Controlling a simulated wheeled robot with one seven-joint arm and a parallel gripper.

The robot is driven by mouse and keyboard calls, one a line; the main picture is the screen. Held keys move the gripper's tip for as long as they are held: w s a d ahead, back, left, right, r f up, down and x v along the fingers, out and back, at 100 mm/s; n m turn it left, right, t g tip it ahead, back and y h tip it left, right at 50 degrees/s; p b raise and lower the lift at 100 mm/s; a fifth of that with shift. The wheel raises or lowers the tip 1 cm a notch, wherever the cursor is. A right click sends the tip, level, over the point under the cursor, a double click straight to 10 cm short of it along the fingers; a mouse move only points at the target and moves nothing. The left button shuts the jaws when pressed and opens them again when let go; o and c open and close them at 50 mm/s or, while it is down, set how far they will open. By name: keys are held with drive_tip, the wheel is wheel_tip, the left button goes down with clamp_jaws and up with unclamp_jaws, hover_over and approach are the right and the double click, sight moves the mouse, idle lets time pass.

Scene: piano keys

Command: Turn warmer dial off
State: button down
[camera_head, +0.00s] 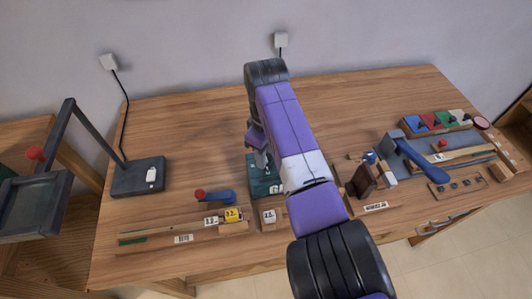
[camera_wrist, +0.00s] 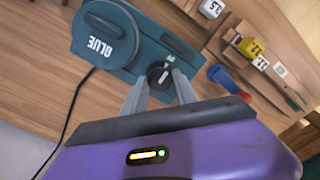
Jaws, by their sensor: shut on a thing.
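The warmer is a teal box (camera_wrist: 125,60) with a round dark plate marked BLUE (camera_wrist: 108,35) on top. Its black dial (camera_wrist: 160,74) is at one end in the wrist view, with a pale pointer mark angled toward a small white mark on the box. My gripper (camera_wrist: 159,84) is shut on the dial, its two grey fingers at either side of it. In the head view, part of the warmer (camera_head: 263,189) shows below my gripper (camera_head: 262,166), and my arm hides the rest. The dial cannot be made out there.
A red-and-blue handled tool (camera_head: 217,196) and a rail with number blocks (camera_head: 185,232) lie left of the warmer. A dark lamp-like stand (camera_head: 137,177) stands farther left. A blue-handled press (camera_head: 420,160) and colored tray (camera_head: 437,124) are at right. A black cord (camera_wrist: 68,125) runs from the warmer.

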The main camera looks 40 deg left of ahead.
drive_tip(key=shift+r, duration=0.1)
drive_tip(key=c, duration=1)
unclamp_jaws()
drive_tip(key=shift+o, duration=0.2)
wheel_tip(320, 180, up, 8)
drive_tip(key=shift+f+b, duration=0.1)
drive_tip(key=shift+b, duration=0.4)
